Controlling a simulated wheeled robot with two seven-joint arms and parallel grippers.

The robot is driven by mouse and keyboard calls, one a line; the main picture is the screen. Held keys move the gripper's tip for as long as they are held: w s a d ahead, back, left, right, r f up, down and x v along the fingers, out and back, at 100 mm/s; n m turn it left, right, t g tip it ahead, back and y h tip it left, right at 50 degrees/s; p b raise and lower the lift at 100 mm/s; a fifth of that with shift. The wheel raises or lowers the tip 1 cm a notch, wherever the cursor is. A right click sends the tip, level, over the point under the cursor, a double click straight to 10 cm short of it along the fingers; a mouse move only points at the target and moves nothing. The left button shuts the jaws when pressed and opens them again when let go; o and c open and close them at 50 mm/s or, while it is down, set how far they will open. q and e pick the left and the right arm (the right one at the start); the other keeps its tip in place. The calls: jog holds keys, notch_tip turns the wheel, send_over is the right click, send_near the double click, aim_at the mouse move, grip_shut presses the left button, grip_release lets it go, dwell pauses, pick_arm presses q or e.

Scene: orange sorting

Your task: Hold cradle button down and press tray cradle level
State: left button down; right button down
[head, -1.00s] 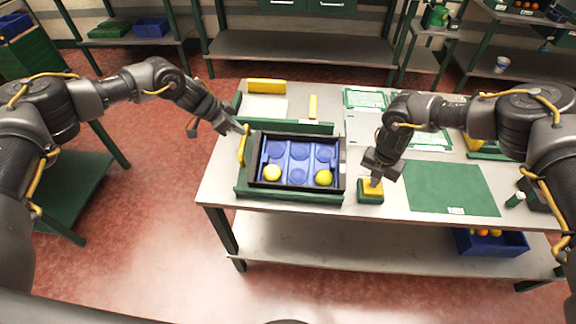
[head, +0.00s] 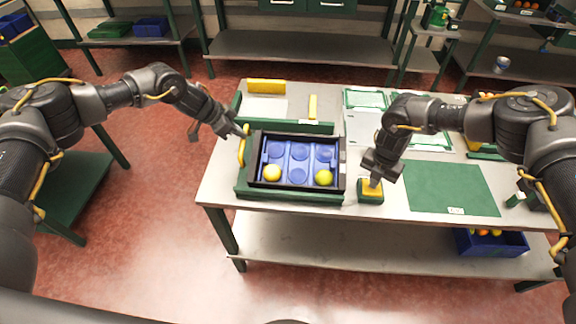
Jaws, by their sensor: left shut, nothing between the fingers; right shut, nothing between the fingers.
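The tray cradle (head: 290,196) is a dark frame with green rails on the table's left half. It holds a blue tray (head: 298,166) with round pockets and two yellow fruits, one at front left (head: 272,173) and one at front right (head: 324,177). A yellow handle (head: 242,150) stands at the cradle's left side. My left gripper (head: 242,132) is shut at the top of this handle; I cannot tell whether it touches. The yellow cradle button (head: 371,188) sits on a green base right of the cradle. My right gripper (head: 373,183) is shut with its tips down on the button.
A green mat (head: 452,188) lies right of the button. Yellow blocks (head: 266,86) and white-and-green sheets (head: 365,98) lie at the table's back. A blue crate (head: 491,243) with orange fruits is on the lower shelf.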

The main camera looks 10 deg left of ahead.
aim_at(242, 141)
pick_arm(q)
jog(key=shift+s+f, duration=0.1)
jog(key=shift+f, duration=0.5)
jog(key=shift+s+f, duration=0.1)
jog(key=shift+f, duration=0.9)
jog(key=shift+s+f, duration=0.1)
jog(key=shift+f, duration=0.6)
jog(key=shift+r, duration=4.15)
pick_arm(e)
notch_tip(242, 141, up, 8)
